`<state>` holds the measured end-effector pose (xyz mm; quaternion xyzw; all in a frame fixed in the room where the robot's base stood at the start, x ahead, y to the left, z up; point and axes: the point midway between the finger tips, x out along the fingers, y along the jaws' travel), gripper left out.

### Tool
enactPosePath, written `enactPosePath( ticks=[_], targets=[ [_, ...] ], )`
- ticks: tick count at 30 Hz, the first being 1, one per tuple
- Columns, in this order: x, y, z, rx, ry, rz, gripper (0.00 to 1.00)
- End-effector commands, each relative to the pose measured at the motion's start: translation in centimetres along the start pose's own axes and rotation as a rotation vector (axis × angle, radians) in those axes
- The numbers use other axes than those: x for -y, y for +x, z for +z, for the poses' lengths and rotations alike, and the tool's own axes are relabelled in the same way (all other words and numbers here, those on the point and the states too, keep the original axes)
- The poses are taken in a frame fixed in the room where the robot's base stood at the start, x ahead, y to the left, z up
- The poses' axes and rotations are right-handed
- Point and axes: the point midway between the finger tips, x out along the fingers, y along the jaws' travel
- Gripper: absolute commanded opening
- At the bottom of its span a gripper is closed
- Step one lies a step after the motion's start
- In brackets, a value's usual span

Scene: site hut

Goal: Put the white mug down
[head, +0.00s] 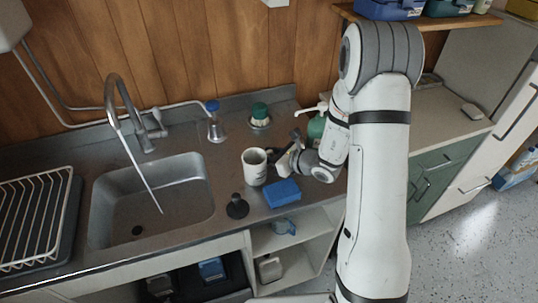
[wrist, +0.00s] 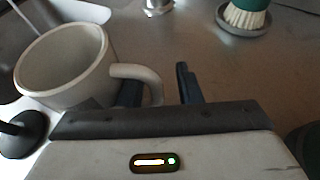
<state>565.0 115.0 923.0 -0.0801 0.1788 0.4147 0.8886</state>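The white mug (head: 254,170) appears to stand upright on the grey counter right of the sink, with dark print on its side. It also shows at the left of the wrist view (wrist: 65,70), with its handle pointing right. My gripper (head: 284,160) is just right of the mug. In the wrist view, my gripper (wrist: 158,88) has its fingers apart, one at the handle's loop and one outside it. A gap shows between the handle and the outer finger. The mug's base is hidden in the wrist view.
A blue sponge (head: 282,193) and a black plunger-like item (head: 237,207) lie near the counter's front. The sink (head: 150,200) is left. A blue-capped bottle (head: 215,125), a brush in a dish (head: 260,116) and a green soap bottle (head: 316,128) stand behind.

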Motion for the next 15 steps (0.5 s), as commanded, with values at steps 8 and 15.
enactPosePath(
  ticks=[8,15],
  targets=[
    [0.1,-0.6,0.2,0.001,0.0,-0.003,0.32],
    [0.2,-5.6,0.1,0.001,0.0,-0.007,0.32]
  ],
)
